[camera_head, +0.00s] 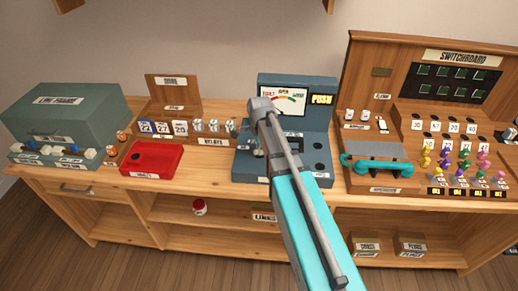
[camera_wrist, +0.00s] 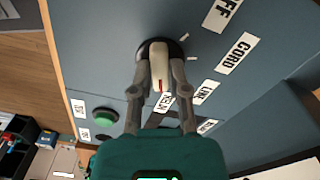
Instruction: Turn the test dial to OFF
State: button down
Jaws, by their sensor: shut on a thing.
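The test set (camera_head: 318,142) is a blue-grey panel with a gauge, in the middle of the bench. In the wrist view, the test dial (camera_wrist: 158,56) is a cream knob on a black round base, set in the blue panel (camera_wrist: 112,35). My gripper (camera_wrist: 161,68) is shut on this knob, one finger on each side. A red mark on the knob points down in the picture, towards a partly hidden label. The OFF label (camera_wrist: 224,12) is at the upper right, partly cut off. In the head view, my arm hides most of the dial and gripper.
Labels reading CORD (camera_wrist: 235,53) and LINE (camera_wrist: 206,92) lie right of the dial; a green button (camera_wrist: 105,117) is at lower left. A switchboard (camera_head: 440,62) with a teal handset (camera_head: 377,166) stands right. A red tray (camera_head: 150,160) and a grey-green case (camera_head: 75,112) stand left.

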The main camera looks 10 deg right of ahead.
jog(key=shift+a, duration=0.15)
jog(key=shift+w, duration=0.1)
jog(key=shift+n, duration=0.4)
jog(key=n, duration=1.9)
jog(key=shift+w+n, duration=0.1)
jog(key=shift+n, duration=0.2)
jog(key=n, duration=0.6)
jog(key=shift+n, duration=0.3)
